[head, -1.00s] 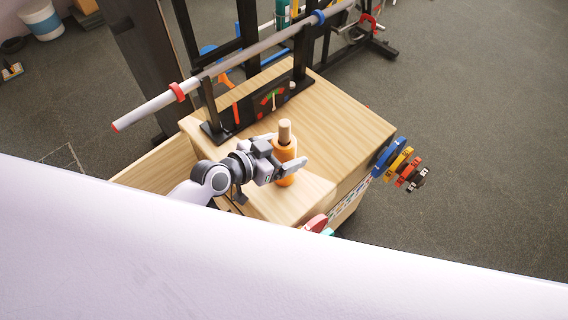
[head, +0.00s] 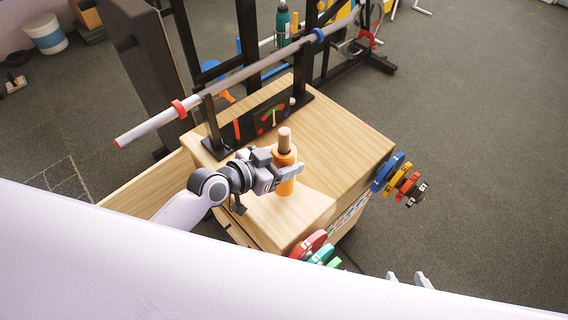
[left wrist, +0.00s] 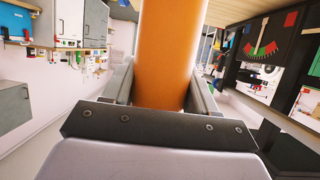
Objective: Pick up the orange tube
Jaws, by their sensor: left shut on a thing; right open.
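In the left wrist view, the tube (left wrist: 167,50) fills the space between the two fingers. Whether the tube's lower end touches the box is not clear. The fingertips of my right gripper (head: 408,277) show at the lower right, apart and empty, off the box.
A long grey bar (head: 245,73) with red and blue rings lies across black stands behind the tube. Coloured discs (head: 402,178) sit on the box's right side, and red and green discs (head: 312,245) at its front. The box top right of the tube is clear.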

